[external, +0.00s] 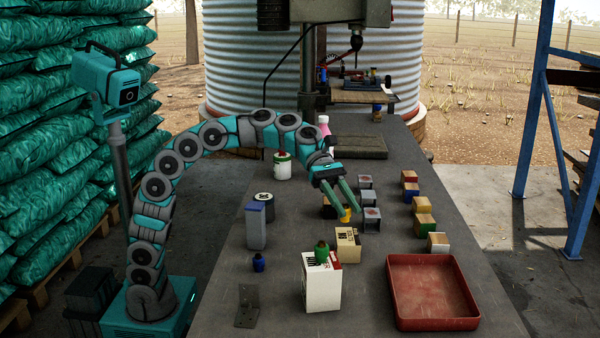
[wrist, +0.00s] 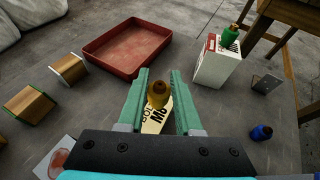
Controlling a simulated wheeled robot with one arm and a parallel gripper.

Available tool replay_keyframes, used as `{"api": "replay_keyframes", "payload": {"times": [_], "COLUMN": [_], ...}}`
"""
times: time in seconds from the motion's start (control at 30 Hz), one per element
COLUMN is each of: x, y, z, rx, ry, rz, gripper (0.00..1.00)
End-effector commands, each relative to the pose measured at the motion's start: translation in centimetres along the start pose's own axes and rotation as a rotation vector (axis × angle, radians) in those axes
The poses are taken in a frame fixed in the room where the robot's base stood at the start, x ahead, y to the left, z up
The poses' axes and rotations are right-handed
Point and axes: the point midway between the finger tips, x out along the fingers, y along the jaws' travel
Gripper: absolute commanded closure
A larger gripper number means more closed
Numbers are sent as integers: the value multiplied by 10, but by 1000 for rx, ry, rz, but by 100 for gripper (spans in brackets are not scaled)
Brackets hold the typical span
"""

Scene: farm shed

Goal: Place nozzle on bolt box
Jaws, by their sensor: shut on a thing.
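A yellow nozzle (external: 346,215) is between my gripper's (external: 345,207) fingertips. It also shows in the wrist view (wrist: 158,94), looking brownish yellow. My gripper (wrist: 158,82) is shut on it and points down. A small beige box (external: 347,246) with dark print stands on the workbench under and slightly nearer than the nozzle. In the wrist view the box (wrist: 153,122) shows "M8" and part of "BOLT", partly hidden by the nozzle and fingers. The nozzle appears above the box; I cannot tell whether they touch.
A white box (external: 322,288) with a green nozzle (external: 322,251) on it stands nearby. A blue nozzle (external: 258,263) and an angle bracket (external: 247,306) lie left. A red tray (external: 400,313) is at right front. Small blocks (external: 422,224) line the right side.

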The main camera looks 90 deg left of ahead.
Motion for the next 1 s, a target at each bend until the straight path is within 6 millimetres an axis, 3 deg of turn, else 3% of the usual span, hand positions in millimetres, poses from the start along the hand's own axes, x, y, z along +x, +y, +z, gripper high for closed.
{"api": "replay_keyframes", "payload": {"times": [0.23, 0.5, 0.9, 0.93, 1.0], "x": [7, 20, 20, 20, 20], "y": [8, 6, 6, 6, 7], "z": [1, -32, -33, -34, -34], "rx": [1, -3, 0, 0, 0], "ry": [0, 1, 0, 0, 0], "rz": [-1, -2, -2, -2, -1], "gripper": [100, 100, 100, 63, 55]}}
